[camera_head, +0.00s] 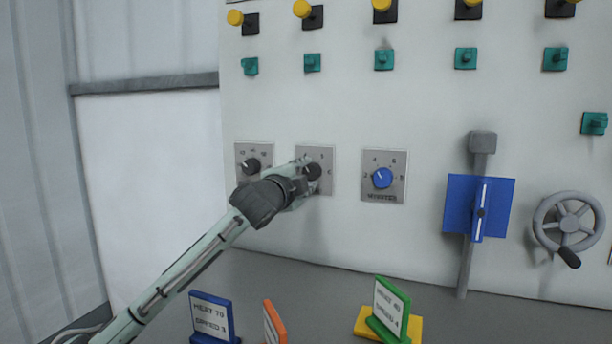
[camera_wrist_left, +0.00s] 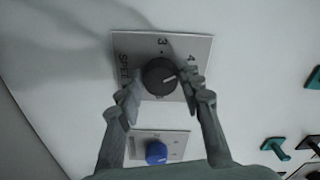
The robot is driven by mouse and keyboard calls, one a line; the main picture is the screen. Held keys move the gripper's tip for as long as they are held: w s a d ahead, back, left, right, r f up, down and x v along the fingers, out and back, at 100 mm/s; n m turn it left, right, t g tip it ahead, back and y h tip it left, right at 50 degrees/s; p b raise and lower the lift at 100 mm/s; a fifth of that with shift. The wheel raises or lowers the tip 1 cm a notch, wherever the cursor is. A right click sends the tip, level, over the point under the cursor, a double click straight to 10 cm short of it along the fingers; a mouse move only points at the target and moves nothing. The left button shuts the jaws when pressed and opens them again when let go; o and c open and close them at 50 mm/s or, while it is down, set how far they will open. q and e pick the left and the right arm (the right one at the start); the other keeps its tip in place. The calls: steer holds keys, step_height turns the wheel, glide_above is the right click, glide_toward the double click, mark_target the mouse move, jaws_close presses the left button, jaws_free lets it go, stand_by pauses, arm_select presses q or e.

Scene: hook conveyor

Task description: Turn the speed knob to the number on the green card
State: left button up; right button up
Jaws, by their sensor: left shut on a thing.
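The speed knob (camera_wrist_left: 159,76) is dark and round, on a grey plate marked SPEED, with 3 and 4 legible in the left wrist view. In the head view the knob (camera_head: 314,171) is the middle of three dials. My left gripper (camera_head: 303,172) is shut on it, one finger on each side in the left wrist view (camera_wrist_left: 157,86). I cannot tell exactly where its pointer stands. The green card (camera_head: 389,309) stands on the ledge, tilted, and seems to read HEAT 40, SPEED 4. My right gripper is not in view.
A dark knob (camera_head: 251,167) sits left of the speed knob and a blue knob (camera_head: 382,178) right of it. A blue card (camera_head: 211,314), an orange card (camera_head: 273,322) and a yellow piece (camera_head: 367,322) are on the ledge. A blue lever plate (camera_head: 455,205) and a handwheel (camera_head: 545,212) are at right.

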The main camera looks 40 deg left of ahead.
arm_select(q)
steer(key=o, duration=1.2)
steer(key=shift+c, duration=0.2)
steer(key=v, duration=1.2)
steer(key=shift+a, duration=0.1)
